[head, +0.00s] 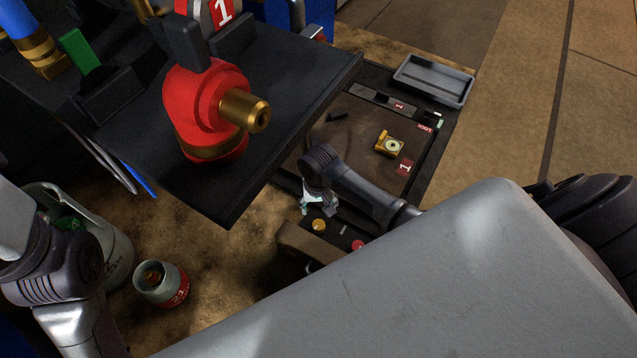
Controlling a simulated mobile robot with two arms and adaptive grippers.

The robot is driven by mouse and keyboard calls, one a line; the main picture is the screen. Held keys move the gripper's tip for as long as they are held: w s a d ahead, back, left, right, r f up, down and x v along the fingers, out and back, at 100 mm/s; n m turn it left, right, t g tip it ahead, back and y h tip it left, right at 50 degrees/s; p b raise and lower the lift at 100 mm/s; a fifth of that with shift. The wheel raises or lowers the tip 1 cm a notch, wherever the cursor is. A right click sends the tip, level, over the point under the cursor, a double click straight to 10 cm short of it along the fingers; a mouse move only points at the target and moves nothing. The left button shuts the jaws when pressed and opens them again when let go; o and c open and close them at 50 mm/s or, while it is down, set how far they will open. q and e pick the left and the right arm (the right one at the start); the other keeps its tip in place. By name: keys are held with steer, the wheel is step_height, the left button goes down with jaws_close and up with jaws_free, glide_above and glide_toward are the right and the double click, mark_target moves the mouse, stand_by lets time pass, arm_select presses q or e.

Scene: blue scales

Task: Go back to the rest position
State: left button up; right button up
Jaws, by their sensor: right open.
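My right arm reaches from my grey body over a dark panel (345,150). Its gripper (318,207) points down near the panel's lower left edge, small and partly hidden by its own wrist. It is open, and I see nothing held in it. A yellow round knob (319,225) sits just below it, and I cannot tell whether they touch. My left arm shows at the lower left, and its gripper is out of view.
A dark shelf (240,200) with a red brass-nozzled fitting (205,105) juts out left of my right gripper. A small yellow device (390,144) and grey tray (434,80) are to the right. A small canister (160,284) stands on the ground near my left arm.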

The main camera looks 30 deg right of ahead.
steer(key=shift+r, duration=0.3)
stand_by(0.4)
